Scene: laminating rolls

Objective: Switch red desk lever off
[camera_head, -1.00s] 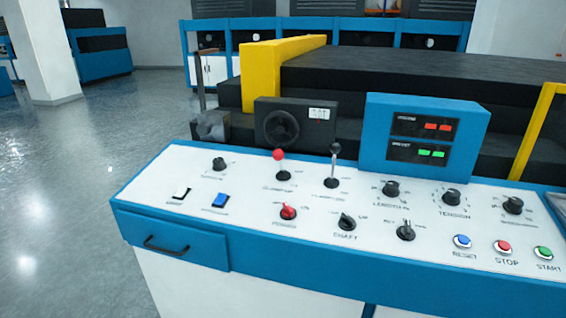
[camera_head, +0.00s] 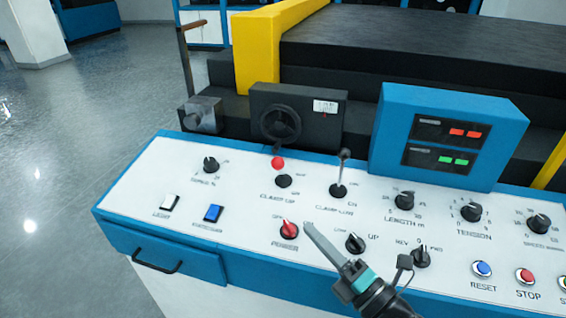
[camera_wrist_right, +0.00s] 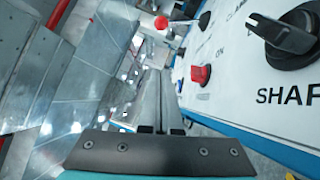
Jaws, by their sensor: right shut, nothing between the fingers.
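The red-balled lever (camera_head: 278,163) stands on the white control desk (camera_head: 140,203), at the "CLAMP UP" label; its short stem is mostly hidden behind the ball. Its red ball (camera_wrist_right: 161,22) also shows at the top of the right wrist view. A red rotary knob (camera_head: 289,229) sits nearer the front edge, and it shows in the wrist view (camera_wrist_right: 200,74). My right gripper (camera_head: 308,229) is shut and empty, its tips just right of the red knob and short of the lever. Its shut fingers (camera_wrist_right: 160,78) point along the desk in the wrist view. My left gripper is not in view.
A black-knobbed lever (camera_head: 341,175) stands right of the red one. Black dials (camera_head: 356,243) and push buttons (camera_head: 483,269) fill the right side. A blue display box (camera_head: 440,95) and a black box (camera_head: 330,130) with a handwheel stand behind the desk.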

